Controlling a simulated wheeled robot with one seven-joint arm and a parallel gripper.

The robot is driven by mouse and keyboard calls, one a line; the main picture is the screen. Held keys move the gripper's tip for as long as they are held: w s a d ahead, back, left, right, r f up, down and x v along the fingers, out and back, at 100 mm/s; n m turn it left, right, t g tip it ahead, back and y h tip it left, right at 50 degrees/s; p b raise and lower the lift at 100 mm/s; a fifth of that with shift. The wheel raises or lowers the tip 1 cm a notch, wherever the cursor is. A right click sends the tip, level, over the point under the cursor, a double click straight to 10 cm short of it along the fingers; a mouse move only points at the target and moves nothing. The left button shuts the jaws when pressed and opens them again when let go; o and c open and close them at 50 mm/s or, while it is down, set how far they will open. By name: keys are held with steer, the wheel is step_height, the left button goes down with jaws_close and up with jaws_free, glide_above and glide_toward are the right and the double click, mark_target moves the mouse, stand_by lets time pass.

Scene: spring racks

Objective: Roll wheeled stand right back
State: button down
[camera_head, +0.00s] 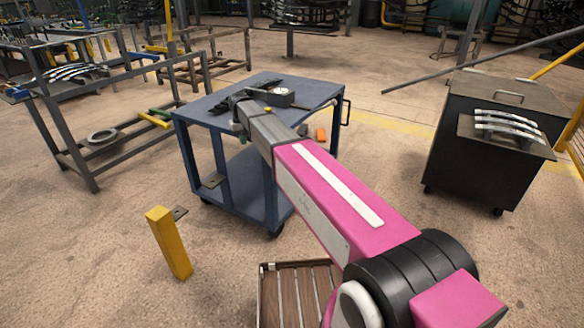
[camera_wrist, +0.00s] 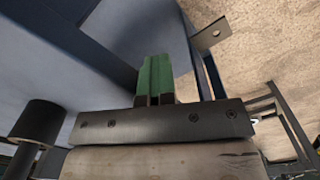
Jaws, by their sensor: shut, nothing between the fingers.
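A blue wheeled stand (camera_head: 215,110) with a flat top, a lower shelf and dark casters stands in the middle of the head view. My arm reaches over its near side. My gripper (camera_wrist: 156,72) has green fingers that are shut together with nothing between them. In the wrist view, blue panels and bars of the stand (camera_wrist: 75,50) fill the left and top, close around the fingers. I cannot tell whether the fingers touch the stand. In the head view my arm hides part of the stand's top and right side, and the fingertips are not clear.
A yellow post (camera_head: 168,243) stands at front left. A dark wheeled cabinet (camera_head: 480,150) with curved metal parts is at right. A metal rack (camera_head: 75,130) is at left. Floor behind the stand looks fairly clear.

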steer(key=shift+w+d, duration=2)
steer(key=shift+w, duration=0.75)
steer(key=shift+w+d, duration=2)
steer(key=shift+w, duration=0.75)
steer(key=shift+w+d, duration=2)
steer(key=shift+w, duration=0.75)
steer(key=shift+s+r, duration=0.1)
steer(key=shift+r, duration=0.05)
steer(key=shift+s+a+r, duration=0.2)
steer(key=shift+s+r, duration=0.05)
steer(key=shift+r, duration=1.05)
steer(key=shift+s+a+r, duration=0.25)
steer(key=shift+s+r, duration=0.05)
steer(key=shift+r, duration=0.95)
steer(key=shift+s+a+r, duration=0.2)
steer(key=shift+s+r, duration=0.05)
steer(key=shift+r, duration=1.05)
steer(key=s+d+f+m, duration=0.1)
steer(key=s+d+f, duration=0.5)
steer(key=s, duration=0.9)
steer(key=s+d+f+m, duration=0.2)
steer(key=s+d+f, duration=0.5)
steer(key=s, duration=0.8)
steer(key=s+d+f+m, duration=0.1)
steer(key=s+d+f, duration=0.5)
steer(key=s, duration=1)
steer(key=shift+d+f+m, duration=0.15)
steer(key=shift+f+m, duration=0.25)
steer(key=shift+w+d, duration=0.1)
